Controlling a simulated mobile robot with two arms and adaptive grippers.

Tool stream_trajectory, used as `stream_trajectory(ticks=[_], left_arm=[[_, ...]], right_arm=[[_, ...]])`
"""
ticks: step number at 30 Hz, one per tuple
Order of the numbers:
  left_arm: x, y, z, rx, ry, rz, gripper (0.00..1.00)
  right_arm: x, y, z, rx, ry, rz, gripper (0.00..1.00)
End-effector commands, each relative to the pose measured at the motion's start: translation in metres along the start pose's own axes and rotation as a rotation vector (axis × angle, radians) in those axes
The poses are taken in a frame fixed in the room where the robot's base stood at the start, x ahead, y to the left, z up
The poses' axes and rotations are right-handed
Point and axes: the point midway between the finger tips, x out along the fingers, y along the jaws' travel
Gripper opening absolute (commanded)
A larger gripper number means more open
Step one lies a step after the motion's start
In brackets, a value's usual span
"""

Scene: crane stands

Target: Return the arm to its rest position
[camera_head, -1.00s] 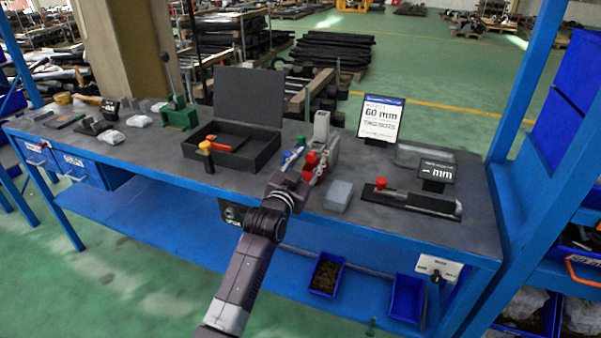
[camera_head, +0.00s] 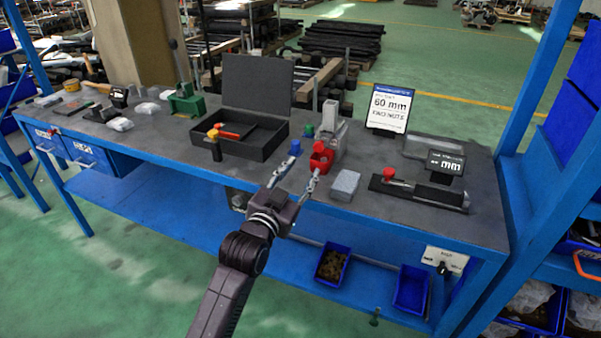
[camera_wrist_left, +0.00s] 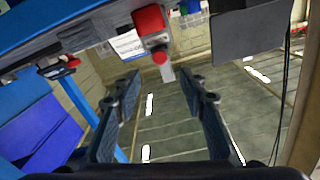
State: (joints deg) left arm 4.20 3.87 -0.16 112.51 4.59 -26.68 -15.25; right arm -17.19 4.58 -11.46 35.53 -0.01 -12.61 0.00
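My left gripper (camera_head: 296,174) is in front of the blue workbench (camera_head: 130,158), near its front edge. Its fingers are spread, with nothing between them. Beyond the fingertips on the bench stand a red block (camera_head: 321,157) and a grey upright fixture (camera_head: 332,132). In the left wrist view the left gripper (camera_wrist_left: 160,85) shows two separated fingers with an empty gap. My right gripper is in neither current view.
An open black case (camera_head: 268,147), a grey block (camera_head: 345,183), a black gauge with a red knob (camera_head: 425,193) and a 60 mm sign (camera_head: 388,106) stand on the bench. Blue bins (camera_head: 411,289) sit on the lower shelf. Blue posts (camera_head: 540,85) rise at right.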

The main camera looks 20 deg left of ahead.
Motion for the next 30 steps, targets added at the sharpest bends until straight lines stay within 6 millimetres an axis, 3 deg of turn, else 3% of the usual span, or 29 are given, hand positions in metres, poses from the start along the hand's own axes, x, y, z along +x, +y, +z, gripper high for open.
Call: stream_trajectory(ticks=[8,11,13,17,21,24,30], left_arm=[[-0.001,0.001,0.002,-0.001,-0.007,0.003,0.38],[-0.011,0.010,0.020,-0.006,-0.064,0.024,0.38],[-0.029,0.021,0.045,-0.016,-0.147,0.052,0.38],[-0.086,0.050,0.108,-0.042,-0.384,0.123,0.38],[-0.168,0.075,0.167,-0.070,-0.656,0.185,0.38],[-0.219,0.086,0.191,-0.085,-0.809,0.212,0.38],[-0.301,0.097,0.217,-0.103,-1.038,0.241,0.38]], right_arm=[[0.000,0.000,0.000,0.000,0.000,0.000,0.40],[0.000,0.000,0.000,0.000,0.000,0.000,0.40],[0.000,0.000,0.000,0.000,0.000,0.000,0.40],[0.000,0.000,0.000,0.000,0.000,0.000,0.40],[0.000,0.000,0.000,0.000,0.000,0.000,0.40],[0.000,0.000,0.000,0.001,0.000,0.000,0.40],[0.000,0.000,0.000,0.000,0.000,0.000,0.40]])
